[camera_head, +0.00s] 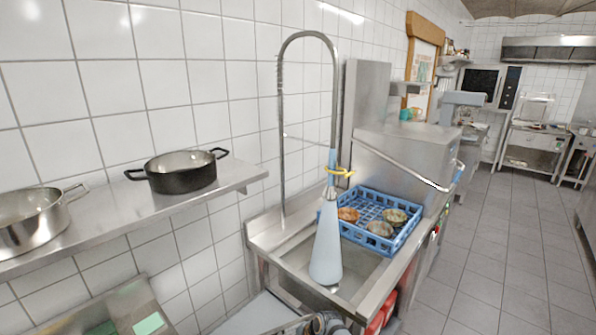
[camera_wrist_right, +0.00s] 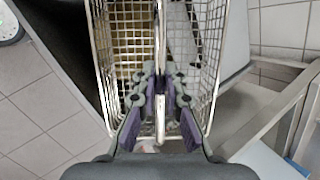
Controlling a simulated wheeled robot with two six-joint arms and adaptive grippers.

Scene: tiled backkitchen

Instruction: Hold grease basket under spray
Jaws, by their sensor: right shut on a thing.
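The grease basket (camera_wrist_right: 128,50) is a wire mesh basket with a central metal bar, in the right wrist view. My right gripper (camera_wrist_right: 160,84) is shut on that bar, its purple-padded fingers on both sides. Something brownish shows through the mesh at the left. In the head view, the spray (camera_head: 332,168) hangs from a tall arched pipe over the sink. A pale blue cone widens downward from it into the basin; I cannot tell whether it is water. Only indistinct curved parts show at the bottom edge of the head view. My left gripper is not in view.
The sink (camera_head: 372,272) has a steel rim. A blue dish rack (camera_head: 352,232) with several bowls stands right of the spray. A wall shelf (camera_head: 108,219) at left carries a black pot (camera_head: 180,177) and a steel pot (camera_head: 30,222). Tiled floor is open at right.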

